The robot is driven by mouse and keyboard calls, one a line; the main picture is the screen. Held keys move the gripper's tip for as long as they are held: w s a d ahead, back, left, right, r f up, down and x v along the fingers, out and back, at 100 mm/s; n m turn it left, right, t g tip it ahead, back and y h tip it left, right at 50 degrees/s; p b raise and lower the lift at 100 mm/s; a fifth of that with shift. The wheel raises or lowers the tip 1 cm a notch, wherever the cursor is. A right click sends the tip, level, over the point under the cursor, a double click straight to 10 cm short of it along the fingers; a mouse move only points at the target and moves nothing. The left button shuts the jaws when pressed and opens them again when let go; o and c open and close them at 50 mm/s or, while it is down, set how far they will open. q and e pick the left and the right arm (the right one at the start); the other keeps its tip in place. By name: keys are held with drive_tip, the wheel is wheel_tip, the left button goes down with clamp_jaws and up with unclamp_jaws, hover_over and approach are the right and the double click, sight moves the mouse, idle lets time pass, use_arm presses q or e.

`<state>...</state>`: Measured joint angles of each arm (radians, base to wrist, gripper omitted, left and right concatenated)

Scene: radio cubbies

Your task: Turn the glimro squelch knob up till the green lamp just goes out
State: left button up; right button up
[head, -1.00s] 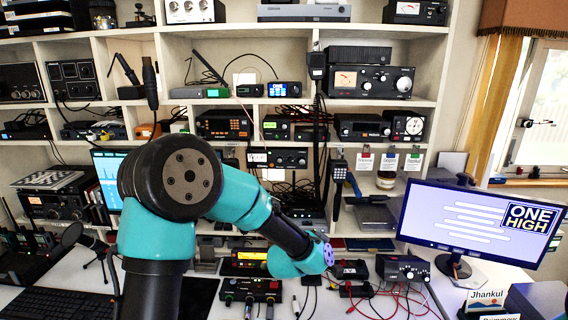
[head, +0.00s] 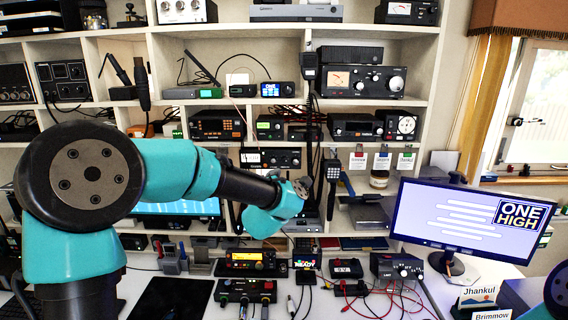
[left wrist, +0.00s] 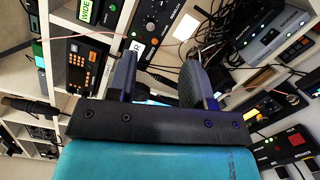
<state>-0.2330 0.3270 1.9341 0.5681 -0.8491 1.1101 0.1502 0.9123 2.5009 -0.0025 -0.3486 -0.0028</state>
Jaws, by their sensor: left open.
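My left gripper (left wrist: 160,66) is open and empty in the left wrist view, its two dark fingers pointing toward the shelf radios. In the head view this looks like the black radio (head: 270,158) in the middle cubby, just above my left wrist. My right gripper is not in view.
A radio with an orange keypad (head: 217,125) and a small set with a green display (head: 269,127) stand on the shelf above. A hand microphone (head: 332,171) and cables hang just right of my wrist. The monitor (head: 470,217) stands at the right.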

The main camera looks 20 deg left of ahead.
sight(285, 161)
use_arm(q)
drive_tip(key=w+a, duration=0.1)
drive_tip(key=w, duration=0.4)
drive_tip(key=w+a, duration=0.1)
drive_tip(key=w, duration=0.4)
drive_tip(key=w+a, duration=0.1)
drive_tip(key=w, duration=0.4)
drive_tip(key=shift+w, duration=0.3)
drive_tip(key=shift+c, duration=0.5)
clamp_jaws()
drive_tip(key=shift+m, duration=0.4)
drive_tip(key=m, duration=0.3)
drive_tip(key=shift+g, duration=0.3)
drive_tip(key=m, duration=0.4)
drive_tip(key=shift+m, duration=0.3)
